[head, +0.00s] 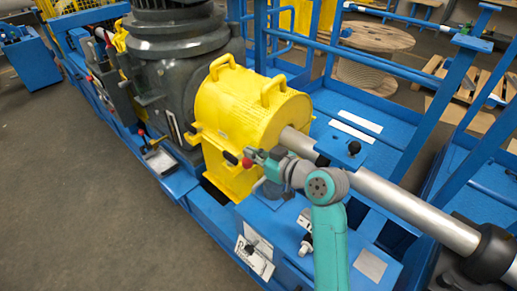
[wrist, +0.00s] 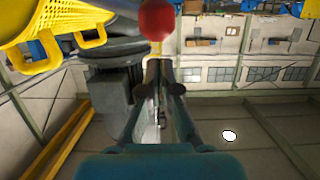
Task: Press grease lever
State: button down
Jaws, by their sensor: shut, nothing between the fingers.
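A red ball knob (head: 247,162), which looks like the end of the grease lever, sits at the front of the yellow guard (head: 252,108). It also shows large at the top of the wrist view (wrist: 157,18). A rod seems to run from it to the upper left there. My gripper (head: 252,153) is right at this knob in the head view. In the wrist view my gripper (wrist: 160,66) is shut and empty, its dark fingertips just below the ball. I cannot tell whether they touch it. My gripper hides part of the lever in the head view.
A shiny horizontal shaft (head: 382,191) runs from the guard past my arm. Blue railings (head: 365,60) stand behind it. Another small red-knobbed lever (head: 141,132) stands at the left by the grey machine (head: 175,70). The grey floor (head: 70,200) at the lower left is clear.

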jog(key=shift+f, duration=0.75)
notch_tip(320, 180, down, 8)
jog(key=s+a+n, duration=0.2)
jog(key=n, duration=0.1)
jog(key=shift+s+t+h, duration=0.3)
jog(key=shift+t+h, duration=0.1)
jog(key=shift+f, duration=0.1)
